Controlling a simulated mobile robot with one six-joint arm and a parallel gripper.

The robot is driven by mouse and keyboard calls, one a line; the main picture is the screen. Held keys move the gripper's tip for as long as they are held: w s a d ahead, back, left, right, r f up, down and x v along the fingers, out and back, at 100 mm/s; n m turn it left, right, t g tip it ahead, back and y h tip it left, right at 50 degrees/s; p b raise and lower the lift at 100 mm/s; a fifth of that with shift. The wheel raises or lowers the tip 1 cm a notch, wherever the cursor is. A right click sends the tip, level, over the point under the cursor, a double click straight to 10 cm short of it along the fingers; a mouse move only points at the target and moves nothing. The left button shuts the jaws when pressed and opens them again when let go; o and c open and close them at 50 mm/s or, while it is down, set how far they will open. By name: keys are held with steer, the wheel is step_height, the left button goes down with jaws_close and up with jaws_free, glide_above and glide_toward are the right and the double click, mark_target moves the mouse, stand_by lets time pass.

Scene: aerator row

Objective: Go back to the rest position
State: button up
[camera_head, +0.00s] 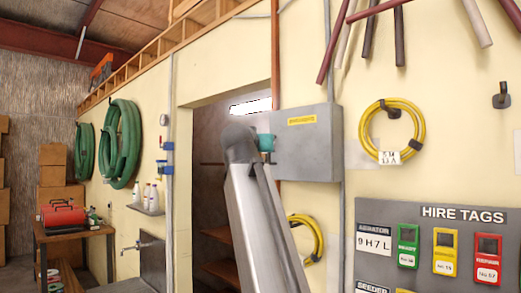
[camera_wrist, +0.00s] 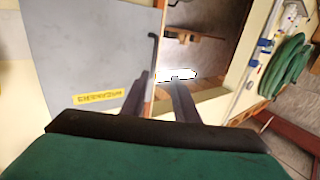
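My gripper (camera_wrist: 158,77) shows in the wrist view as two dark fingers with a gap between their tips. It is open and I see nothing held. A grey wall box with a yellow label (camera_wrist: 90,60) fills the left of that view, close to the left finger. In the head view the grey box (camera_head: 310,150) hangs right of a doorway. My raised grey arm stands in front of the doorway, with its teal wrist part at the box's left edge. The fingers cannot be made out in the head view. No contact with the box can be told.
The doorway (camera_head: 205,150) opens behind my arm. A yellow hose coil (camera_head: 365,130) and a hire tags board (camera_head: 430,212) are on the right wall. Handles hang above. Green hoses (camera_head: 123,145), a bottle shelf (camera_head: 147,209) and a wooden table (camera_head: 72,232) are at left.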

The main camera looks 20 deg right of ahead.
steer(key=shift+s+a, duration=0.2)
steer(key=shift+s, duration=0.15)
stand_by(0.3)
